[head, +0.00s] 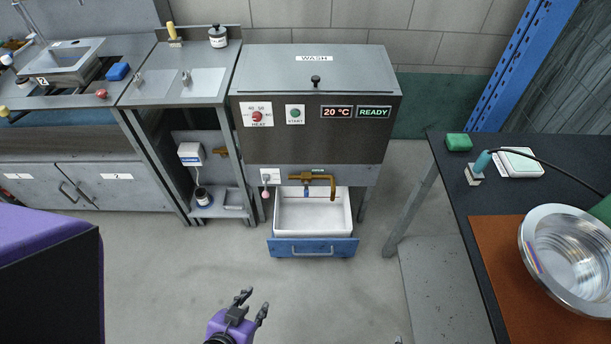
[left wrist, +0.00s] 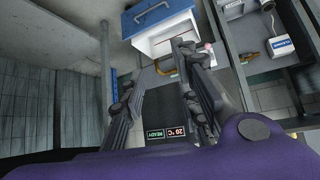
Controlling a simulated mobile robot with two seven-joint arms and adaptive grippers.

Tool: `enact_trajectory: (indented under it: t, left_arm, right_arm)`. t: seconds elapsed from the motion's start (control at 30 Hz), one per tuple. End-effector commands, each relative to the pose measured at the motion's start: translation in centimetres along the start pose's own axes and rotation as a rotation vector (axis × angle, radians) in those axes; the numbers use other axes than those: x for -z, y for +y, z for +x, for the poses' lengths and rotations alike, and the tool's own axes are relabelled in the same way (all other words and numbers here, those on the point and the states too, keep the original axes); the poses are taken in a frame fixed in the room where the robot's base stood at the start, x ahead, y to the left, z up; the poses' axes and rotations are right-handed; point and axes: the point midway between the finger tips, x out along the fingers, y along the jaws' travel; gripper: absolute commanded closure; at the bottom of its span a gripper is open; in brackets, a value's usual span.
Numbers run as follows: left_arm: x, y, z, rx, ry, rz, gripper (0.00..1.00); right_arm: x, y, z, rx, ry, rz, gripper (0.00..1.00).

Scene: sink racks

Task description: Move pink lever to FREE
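The pink lever (head: 265,194) is a small pink-tipped handle hanging below a white label plate (head: 270,175) under the wash cabinet (head: 316,110), left of a brass tap. The label's writing is too small to read. In the left wrist view a small pinkish spot near the right finger may be the lever; I cannot tell. My left gripper (head: 255,301) is open and empty, below and in front of the drawer in the head view. Its two spread fingers also show in the left wrist view (left wrist: 143,36). Only a dark sliver at the bottom edge may be my right gripper (head: 398,340).
An open blue-fronted drawer (head: 312,247) with a white inside sticks out under the brass tap (head: 320,181). A dark table (head: 457,185) with a metal bowl (head: 570,255) stands at right. A steel counter (head: 172,72) stands at left. The floor in front is clear.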

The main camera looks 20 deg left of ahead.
Motion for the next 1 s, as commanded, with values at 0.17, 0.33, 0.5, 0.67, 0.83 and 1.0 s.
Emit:
enact_trajectory:
  t: [0.17, 0.33, 0.5, 0.67, 0.83, 1.0]
  left_arm:
    - [-0.2, 0.0, -0.1, 0.0, -0.003, 0.0, 0.71]
    - [-0.2, 0.0, -0.1, 0.0, -0.003, 0.0, 0.71]
    - [-2.6, 0.0, 0.1, -0.001, -0.043, 0.0, 0.91]
    - [-6.6, 0.3, 4.3, -0.034, -0.083, 0.054, 1.0]
    - [-10.0, 0.5, 11.8, -0.081, -0.085, 0.201, 1.0]
    - [-11.2, -0.4, 19.4, -0.091, -0.058, 0.441, 1.0]
  right_arm:
    - [0.4, 0.1, 0.2, 0.002, 0.006, -0.006, 0.6]
    - [0.6, 0.0, 0.3, 0.002, 0.009, -0.007, 0.6]
    - [-1.9, -0.1, 0.4, 0.002, -0.031, 0.001, 0.6]
    - [-10.2, -0.3, 1.9, 0.007, -0.15, -0.002, 0.6]
    - [-17.9, -0.2, 4.5, 0.011, -0.236, -0.008, 0.6]
    - [-22.4, -0.1, 7.5, 0.014, -0.268, -0.017, 0.6]
